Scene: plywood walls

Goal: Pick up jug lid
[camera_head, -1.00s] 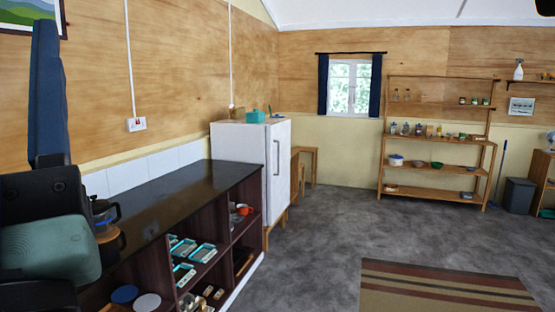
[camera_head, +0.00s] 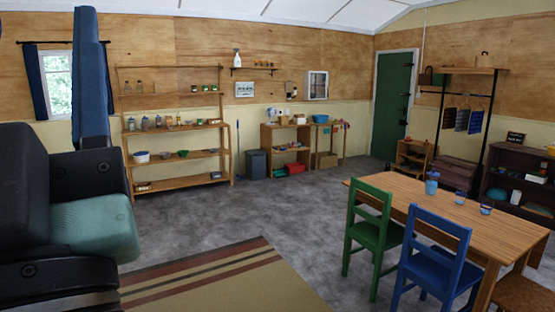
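I cannot make out a jug lid for certain. A blue jug-like vessel (camera_head: 431,187) stands on the wooden table (camera_head: 400,190) at the right; at this size I cannot tell whether it has a lid. Parts of my own arm fill the left edge of the view. My gripper's fingers do not show, so its state and anything in it are hidden from me.
A green chair (camera_head: 372,235) and a blue chair (camera_head: 437,262) stand at the table's near side. Two small cups (camera_head: 460,198) (camera_head: 486,208) are on the table. An open shelf (camera_head: 175,190) stands at the back left. The grey floor (camera_head: 270,205) between is clear, with a striped rug (camera_head: 220,285) in front.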

